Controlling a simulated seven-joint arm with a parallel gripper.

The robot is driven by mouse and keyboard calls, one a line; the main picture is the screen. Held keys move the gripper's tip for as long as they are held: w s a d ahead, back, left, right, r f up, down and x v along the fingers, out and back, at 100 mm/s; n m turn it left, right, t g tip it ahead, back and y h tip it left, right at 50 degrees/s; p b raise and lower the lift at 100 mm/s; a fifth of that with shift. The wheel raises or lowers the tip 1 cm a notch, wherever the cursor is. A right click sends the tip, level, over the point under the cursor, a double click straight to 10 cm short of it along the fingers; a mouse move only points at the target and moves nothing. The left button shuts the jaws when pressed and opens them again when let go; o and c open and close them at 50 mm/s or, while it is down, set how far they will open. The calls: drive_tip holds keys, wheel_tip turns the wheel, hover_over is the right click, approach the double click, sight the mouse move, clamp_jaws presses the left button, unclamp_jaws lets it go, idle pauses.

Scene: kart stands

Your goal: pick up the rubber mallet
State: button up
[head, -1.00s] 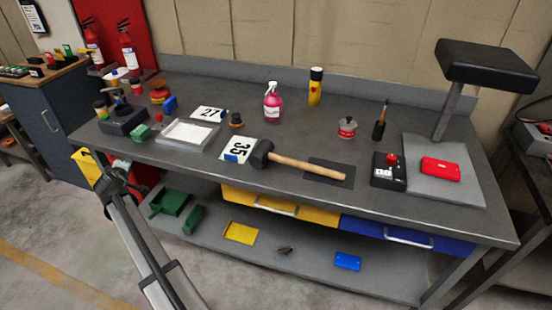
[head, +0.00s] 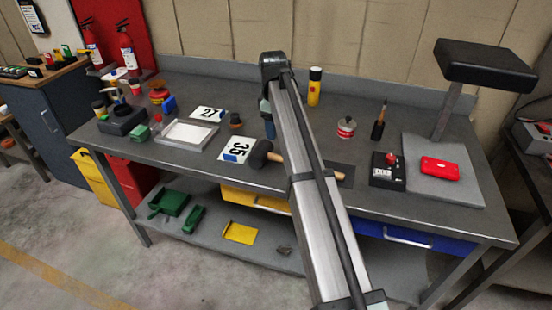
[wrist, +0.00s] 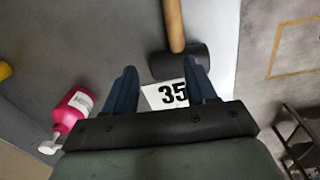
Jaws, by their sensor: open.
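The rubber mallet lies on the grey workbench, with its black head (head: 259,153) at the left and its wooden handle (head: 338,175) pointing right. My arm hides the middle of the handle in the head view. My gripper (head: 268,124) is over the bench behind the mallet head, pointing down. In the wrist view my gripper (wrist: 160,67) is open and empty, its blue fingers apart. The mallet head (wrist: 181,62) shows just beyond the fingertips, toward the right finger, and the handle (wrist: 174,22) runs up out of frame.
A number 35 card (head: 236,150) lies beside the mallet head. The pink bottle (wrist: 73,112) is left of the fingers in the wrist view; my arm hides it in the head view.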

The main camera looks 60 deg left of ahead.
drive_tip(key=w+d+r+g+h, duration=0.2)
drive_tip(key=w+d+r, duration=0.1)
drive_tip(key=w+d, duration=0.35)
drive_tip(key=f, duration=0.2)
drive_tip(key=s+f, duration=0.1)
drive_tip(key=f, duration=0.2)
drive_tip(key=s+f, duration=0.1)
drive_tip(key=f, duration=0.1)
drive_tip(key=shift+d+f, duration=0.2)
drive_tip(key=shift+d, duration=0.2)
drive_tip(key=shift+s+d+f, duration=0.1)
drive_tip(key=shift+s+f, duration=0.05)
drive_tip(key=shift+f, duration=1.3)
drive_tip(key=shift+s+f, duration=0.1)
drive_tip(key=shift+f, duration=1.3)
drive_tip(key=shift+c, duration=0.4)
clamp_jaws()
